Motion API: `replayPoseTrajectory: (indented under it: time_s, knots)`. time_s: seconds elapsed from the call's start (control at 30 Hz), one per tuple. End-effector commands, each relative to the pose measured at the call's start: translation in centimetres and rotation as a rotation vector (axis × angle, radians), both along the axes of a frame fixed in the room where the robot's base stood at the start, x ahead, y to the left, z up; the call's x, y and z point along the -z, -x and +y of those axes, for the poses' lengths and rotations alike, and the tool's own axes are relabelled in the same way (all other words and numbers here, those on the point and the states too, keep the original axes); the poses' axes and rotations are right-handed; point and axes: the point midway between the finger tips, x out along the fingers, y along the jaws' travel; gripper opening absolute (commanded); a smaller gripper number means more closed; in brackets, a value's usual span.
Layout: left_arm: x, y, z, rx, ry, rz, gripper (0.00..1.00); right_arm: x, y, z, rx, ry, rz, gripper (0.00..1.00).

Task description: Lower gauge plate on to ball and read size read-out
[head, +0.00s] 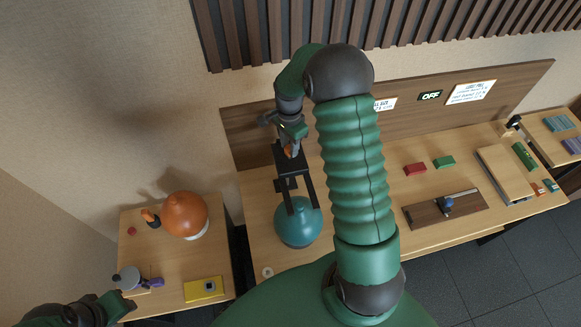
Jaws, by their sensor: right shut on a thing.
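A teal ball (298,228) rests on the near left part of the long wooden bench. A black two-pronged gauge frame (289,170) stands behind and above it, and its prong tips overlap the ball's top in the picture. I cannot tell whether they touch. My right gripper (290,140) is shut on a small orange part (289,150) at the frame's top. My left gripper (112,304) is low at the left, away from the ball; its fingers are unclear. A white sign (385,104) is partly hidden by my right arm, and no size figure is readable.
A side table at the left holds an orange ball (184,214) and a yellow block (204,289). A display reading OFF (430,96) and another sign (471,92) are on the back panel. Red (415,169) and green (444,162) blocks and a dark board (445,209) lie right.

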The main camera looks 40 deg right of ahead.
Motion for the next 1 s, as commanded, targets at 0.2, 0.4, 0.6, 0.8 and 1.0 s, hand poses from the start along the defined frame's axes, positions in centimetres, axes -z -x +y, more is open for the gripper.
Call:
replayPoseTrajectory:
  time_s: [0.2, 0.4, 0.6, 0.8, 1.0]
  knots:
    - [0.0, 0.0, 0.0, 0.0, 0.0, 0.0, 0.36, -0.2, -0.2, -0.3, 0.001, 0.006, -0.007, 0.0]
    - [0.2, 0.0, 0.0, 0.0, 0.0, 0.0, 0.36, 0.1, -0.2, -0.3, 0.0, 0.006, -0.008, 0.0]
    - [1.0, 0.0, 0.0, 0.0, 0.0, 0.0, 0.36, 1.4, -0.2, -0.3, 0.001, 0.006, -0.006, 0.0]
    - [1.7, 0.0, 0.0, 0.0, 0.0, 0.0, 0.36, 2.5, -0.2, -0.2, 0.0, 0.005, -0.005, 0.0]
    - [1.8, 0.0, 0.0, 0.0, 0.0, 0.0, 0.36, 2.9, -0.2, -0.2, 0.001, 0.005, -0.008, 0.0]
